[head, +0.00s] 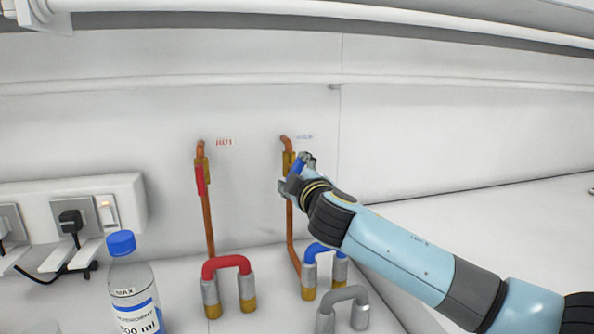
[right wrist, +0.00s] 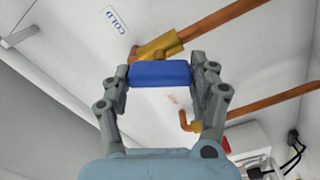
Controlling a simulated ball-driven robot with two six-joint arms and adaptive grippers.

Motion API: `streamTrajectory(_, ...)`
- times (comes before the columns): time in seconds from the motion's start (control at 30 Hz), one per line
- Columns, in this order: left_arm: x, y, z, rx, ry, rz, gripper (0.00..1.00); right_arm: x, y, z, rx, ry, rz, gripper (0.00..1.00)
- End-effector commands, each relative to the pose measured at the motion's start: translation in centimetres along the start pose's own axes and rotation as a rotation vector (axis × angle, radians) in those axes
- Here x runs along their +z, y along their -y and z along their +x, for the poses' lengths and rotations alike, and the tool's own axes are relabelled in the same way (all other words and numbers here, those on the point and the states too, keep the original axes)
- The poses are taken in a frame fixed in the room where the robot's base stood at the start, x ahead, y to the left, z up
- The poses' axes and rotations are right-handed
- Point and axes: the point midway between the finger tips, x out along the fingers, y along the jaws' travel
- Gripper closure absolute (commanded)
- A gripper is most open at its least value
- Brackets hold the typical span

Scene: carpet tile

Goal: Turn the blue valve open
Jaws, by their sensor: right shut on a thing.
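The blue valve handle (head: 297,167) sits at the brass valve body (head: 288,162) on the right copper pipe at the back wall. My right gripper (head: 295,173) comes in from the right and is shut on the handle. In the right wrist view the blue handle (right wrist: 160,73) lies between the two fingers, one at each end. The brass body (right wrist: 158,48) is just beyond it, beside a COLD label (right wrist: 115,20). The fingers partly hide the handle in the head view, and its exact angle to the pipe is hard to tell. My left gripper is not in view.
A red valve handle (head: 200,181) hangs along the left copper pipe, under a red label (head: 224,142). Red (head: 227,263), blue (head: 323,249) and grey (head: 350,293) U-shaped pipes stand below. A blue-capped bottle (head: 134,290) and wall sockets (head: 75,212) are at left.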

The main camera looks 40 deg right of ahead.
Motion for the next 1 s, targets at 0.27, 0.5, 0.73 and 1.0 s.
streamTrajectory(0.27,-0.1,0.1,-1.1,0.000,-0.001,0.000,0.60,0.1,0.1,-0.1,-0.005,0.001,-0.240,0.72)
streamTrajectory(0.5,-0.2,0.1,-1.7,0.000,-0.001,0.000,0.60,0.1,0.2,-0.1,-0.004,0.002,-0.393,0.72)
streamTrajectory(0.73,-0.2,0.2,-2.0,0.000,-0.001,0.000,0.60,0.1,0.3,-0.1,-0.005,0.001,-0.477,0.72)
streamTrajectory(1.0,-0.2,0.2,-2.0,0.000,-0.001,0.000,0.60,0.2,0.3,-0.1,-0.005,0.001,-0.506,0.72)
